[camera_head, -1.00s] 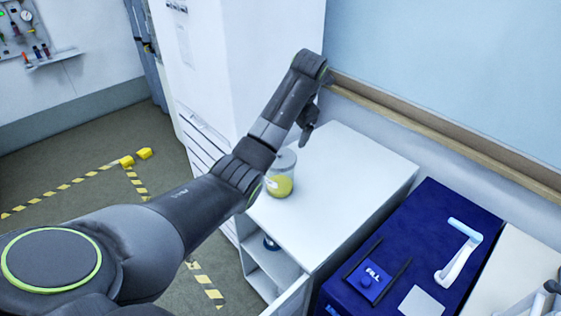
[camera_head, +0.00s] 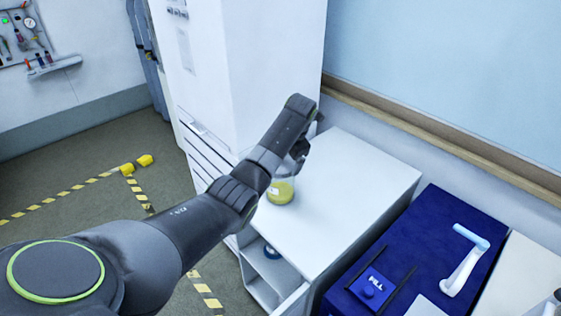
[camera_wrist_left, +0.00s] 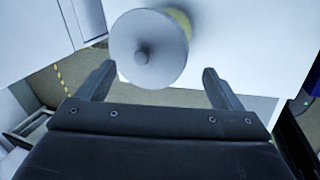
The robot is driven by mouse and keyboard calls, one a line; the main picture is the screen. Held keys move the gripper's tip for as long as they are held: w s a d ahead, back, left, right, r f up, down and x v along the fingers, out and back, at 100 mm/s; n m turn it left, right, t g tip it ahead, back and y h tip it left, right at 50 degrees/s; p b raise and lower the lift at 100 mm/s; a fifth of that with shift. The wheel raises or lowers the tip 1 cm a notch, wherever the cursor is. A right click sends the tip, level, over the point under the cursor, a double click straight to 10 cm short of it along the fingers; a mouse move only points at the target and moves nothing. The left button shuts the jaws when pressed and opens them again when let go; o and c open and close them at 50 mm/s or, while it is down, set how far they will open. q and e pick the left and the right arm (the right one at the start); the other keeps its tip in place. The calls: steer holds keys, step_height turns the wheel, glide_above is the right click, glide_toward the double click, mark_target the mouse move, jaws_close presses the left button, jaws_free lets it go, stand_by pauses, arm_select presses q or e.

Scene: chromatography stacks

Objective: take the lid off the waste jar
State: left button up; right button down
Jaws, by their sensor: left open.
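The waste jar (camera_head: 281,190) stands upright on the white cabinet top in the head view, with yellow contents and a pale label; my left arm hides its upper part. In the left wrist view its round grey lid (camera_wrist_left: 148,48), with a small central knob (camera_wrist_left: 141,57), is seen from above and sits on the jar. A bit of the yellow jar (camera_wrist_left: 181,20) shows behind the lid. My left gripper (camera_head: 300,150) is at the jar's top in the head view. In the left wrist view the left gripper (camera_wrist_left: 157,78) is open, its two fingers apart with the lid between and beyond their tips. My right gripper is not seen.
The white cabinet (camera_head: 352,178) has clear room on top right of the jar, and an open shelf below. A tall white unit (camera_head: 270,70) stands close behind.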

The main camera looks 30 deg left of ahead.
mark_target(284, 166)
arm_select(q)
steer(key=shift+p+x, duration=0.45)
steer(key=shift+x, duration=1.45)
steer(key=shift+d, duration=0.1)
steer(key=shift+c, duration=0.5)
steer(key=c, duration=0.9)
